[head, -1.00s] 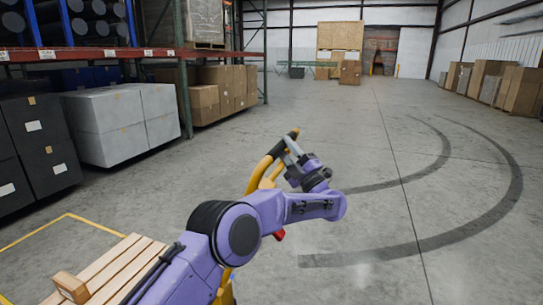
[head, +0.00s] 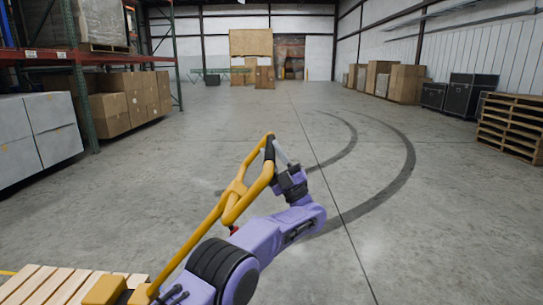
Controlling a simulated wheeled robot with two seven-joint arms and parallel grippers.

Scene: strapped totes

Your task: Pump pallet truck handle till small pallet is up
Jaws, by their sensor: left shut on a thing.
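The pallet truck's yellow handle (head: 205,222) slants up from the lower left to a looped grip near the middle of the head view. My left gripper (head: 274,154) is shut on the dark grip of the handle at its top right side. My purple left arm covers part of the handle's lower right. The small wooden pallet (head: 50,286) shows at the bottom left, only in part. Its height above the floor cannot be told, as its underside is out of view. My right gripper is not in view.
A rack with cardboard boxes (head: 110,114) and grey-white boxes (head: 35,139) stands at the left. Stacked pallets (head: 511,125) and black cases (head: 455,95) stand at the right. The concrete floor between is open, with dark curved tyre marks.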

